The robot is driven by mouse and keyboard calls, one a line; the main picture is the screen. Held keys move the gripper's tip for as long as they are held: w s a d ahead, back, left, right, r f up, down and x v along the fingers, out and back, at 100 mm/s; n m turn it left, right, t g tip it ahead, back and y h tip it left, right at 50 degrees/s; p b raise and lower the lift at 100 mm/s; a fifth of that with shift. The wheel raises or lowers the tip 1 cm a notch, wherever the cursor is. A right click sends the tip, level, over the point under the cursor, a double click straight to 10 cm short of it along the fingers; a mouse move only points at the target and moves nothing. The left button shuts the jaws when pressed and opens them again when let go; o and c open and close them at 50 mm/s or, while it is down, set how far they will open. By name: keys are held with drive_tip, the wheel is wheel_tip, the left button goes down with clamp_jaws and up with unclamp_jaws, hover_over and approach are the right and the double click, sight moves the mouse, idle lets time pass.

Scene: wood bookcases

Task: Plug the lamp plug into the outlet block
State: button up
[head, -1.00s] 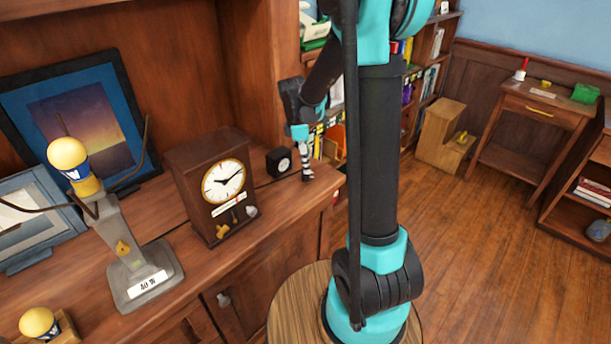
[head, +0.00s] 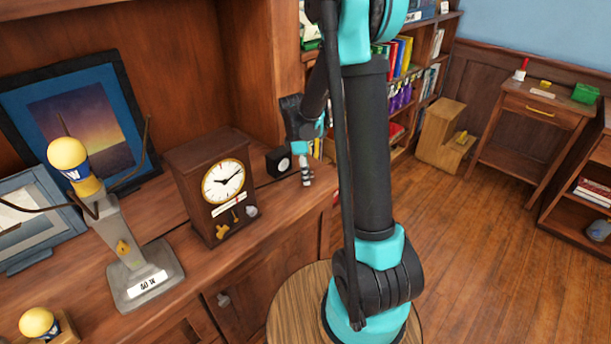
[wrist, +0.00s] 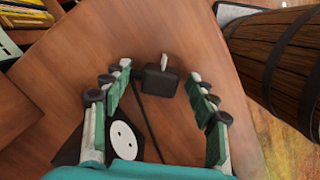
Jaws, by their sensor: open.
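The lamp plug (wrist: 160,80) is a small black block with a pale prong, lying on the wooden counter in the wrist view. My gripper (wrist: 160,72) is open, with one finger on each side of the plug and visible gaps between. The black outlet block (wrist: 122,140) has a white oval face with two holes and sits nearer the palm, partly hidden by the left finger. In the head view the block (head: 280,161) stands right of the clock, and my gripper (head: 307,177) points down at the counter's right end. The plug is not distinguishable there.
A dark wooden clock (head: 215,187) stands left of the block. A grey lamp (head: 140,270) with a yellow bulb and a 40 W label is further left. A thin dark cord (wrist: 148,115) runs along the counter. Shelves with books (head: 400,60) stand behind my arm.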

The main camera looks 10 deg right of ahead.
drive_tip(key=shift+c, duration=0.3)
drive_tip(key=c, duration=1.2)
drive_tip(key=shift+r, duration=0.1)
wheel_tip(320, 180, up, 20)
